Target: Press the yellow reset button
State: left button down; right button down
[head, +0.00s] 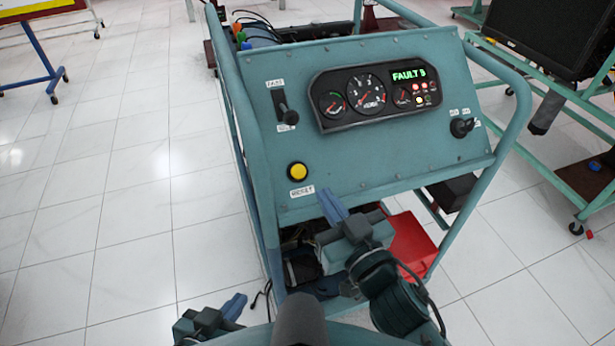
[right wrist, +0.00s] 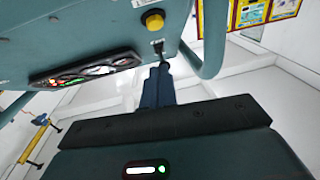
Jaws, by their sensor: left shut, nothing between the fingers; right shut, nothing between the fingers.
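The yellow reset button (head: 297,171) sits in a dark ring at the lower left of the teal sloped panel (head: 360,160), above a small white label (head: 302,191). In the right wrist view the button (right wrist: 154,20) is at the top, beyond my fingertips. My right gripper (head: 332,207) is shut and empty, its blue fingers just below and right of the button, apart from it. In the right wrist view the shut fingers (right wrist: 162,70) point toward the label area. My left gripper (head: 236,304) is shut and empty, low in the head view, left of the stand.
The panel carries a throttle lever (head: 284,108), a gauge cluster (head: 376,89) with a green "FAULT" display, and a key switch (head: 462,127). Teal frame tubes (head: 515,130) edge the panel. A red tray (head: 410,245) sits below. Tiled floor (head: 120,200) to the left is clear.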

send_over(307, 201)
jog(key=v, duration=0.3)
jog(key=shift+w+a+f, duration=0.2)
jog(key=shift+w+f, duration=0.25)
jog(key=shift+w+a+f, duration=0.2)
jog(key=shift+w+f, duration=0.25)
jog(key=shift+w+a+f, duration=0.2)
jog(key=shift+w+f, duration=0.1)
jog(key=shift+w, duration=0.05)
